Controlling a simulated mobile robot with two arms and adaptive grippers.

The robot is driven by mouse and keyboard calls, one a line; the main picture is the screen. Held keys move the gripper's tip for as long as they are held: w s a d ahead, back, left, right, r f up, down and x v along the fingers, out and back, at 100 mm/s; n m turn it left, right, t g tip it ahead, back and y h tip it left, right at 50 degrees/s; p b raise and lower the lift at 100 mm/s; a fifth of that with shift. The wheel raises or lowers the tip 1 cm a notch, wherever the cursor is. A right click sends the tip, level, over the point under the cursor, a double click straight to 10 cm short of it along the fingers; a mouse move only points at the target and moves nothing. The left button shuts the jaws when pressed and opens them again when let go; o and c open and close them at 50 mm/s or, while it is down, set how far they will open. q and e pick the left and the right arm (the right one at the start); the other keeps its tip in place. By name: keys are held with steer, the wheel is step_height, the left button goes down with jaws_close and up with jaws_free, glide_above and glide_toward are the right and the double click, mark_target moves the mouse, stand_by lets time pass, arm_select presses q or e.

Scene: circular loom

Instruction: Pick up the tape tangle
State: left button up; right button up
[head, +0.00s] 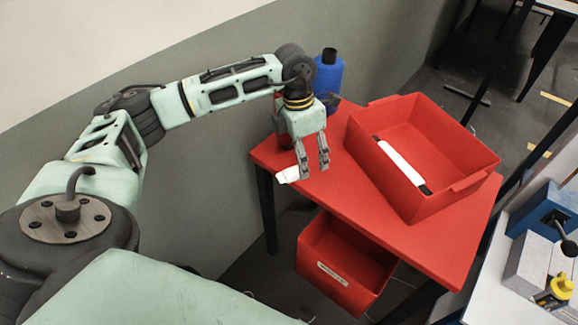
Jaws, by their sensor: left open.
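A small white piece (288,176), which looks like the tape tangle, is at the near left edge of the red table (345,205). I cannot tell whether it lies on the edge or overhangs it. My left gripper (314,172) points down over the table with its fingers apart. The white piece is just left of its left fingertip, and I cannot tell whether they touch. Nothing shows between the fingers. My right gripper is out of view.
Another red bin (335,262) sits below the tabletop. A bench with a blue vise (545,215) is at the right.

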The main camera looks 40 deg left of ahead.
mark_target(292, 172)
arm_select(q)
steer(key=a, duration=0.1)
steer(key=a+y, duration=0.1)
steer(key=a, duration=0.1)
steer(key=shift+s+a+f+y, duration=0.2)
steer(key=shift+s+f+y, duration=0.1)
steer(key=shift+s, duration=0.1)
steer(key=shift+a+f, duration=0.1)
steer(key=shift+f, duration=0.2)
steer(key=f, duration=0.4)
steer(key=f+p, duration=0.1)
steer(key=f, duration=0.2)
steer(key=shift+w+a, duration=0.2)
steer(key=shift+w, duration=0.2)
steer(key=shift+c, duration=0.3)
steer(key=shift+r, duration=0.1)
steer(key=c, duration=1)
